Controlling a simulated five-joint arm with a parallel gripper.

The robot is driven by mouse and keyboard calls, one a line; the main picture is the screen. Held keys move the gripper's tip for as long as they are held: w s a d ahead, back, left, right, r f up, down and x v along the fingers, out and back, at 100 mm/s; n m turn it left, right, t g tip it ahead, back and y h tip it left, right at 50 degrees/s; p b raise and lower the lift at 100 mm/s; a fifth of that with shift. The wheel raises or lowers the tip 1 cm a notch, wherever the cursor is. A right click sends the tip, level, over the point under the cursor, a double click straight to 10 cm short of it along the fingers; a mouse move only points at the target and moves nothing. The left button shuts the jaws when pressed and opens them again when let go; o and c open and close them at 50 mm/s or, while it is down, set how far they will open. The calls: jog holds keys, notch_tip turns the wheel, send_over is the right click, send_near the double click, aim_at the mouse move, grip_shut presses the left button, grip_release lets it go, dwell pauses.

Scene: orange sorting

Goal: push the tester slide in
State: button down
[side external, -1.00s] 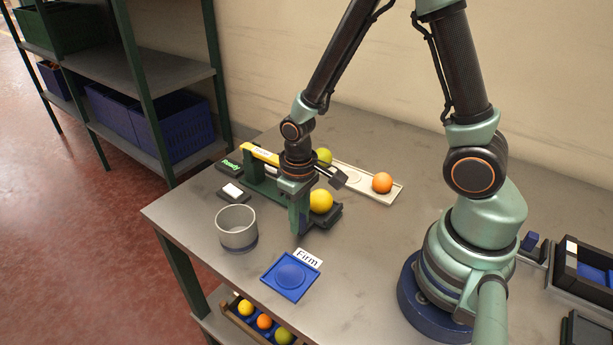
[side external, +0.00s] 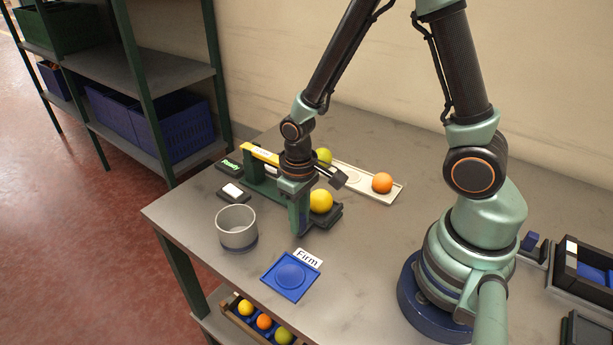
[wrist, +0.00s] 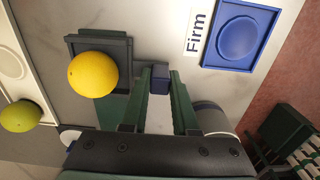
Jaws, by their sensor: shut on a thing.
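The tester (side external: 264,181) has a green frame and a yellow bar, and stands near the left side of the table. Its dark slide tray (side external: 335,212) carries a yellow fruit (side external: 321,201) and sticks out at the near side. In the wrist view the tray (wrist: 124,46) and the yellow fruit (wrist: 93,75) lie left of my fingers. My gripper (side external: 299,228) points down beside the tray.
A small display (side external: 229,168) reads "Ready". A grey cup (side external: 237,227) stands left of my gripper, and a blue pad (side external: 290,279) labelled "Firm" lies in front. A pale tray (side external: 396,193) with an orange (side external: 382,183) and a green fruit (side external: 323,157) lie behind.

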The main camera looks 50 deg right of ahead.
jog(key=w, duration=1.2)
jog(key=shift+w, duration=0.35)
jog(key=c, duration=0.7)
grip_release()
jog(key=shift+s, duration=0.1)
jog(key=shift+r, duration=0.1)
notch_tip(320, 180, up, 12)
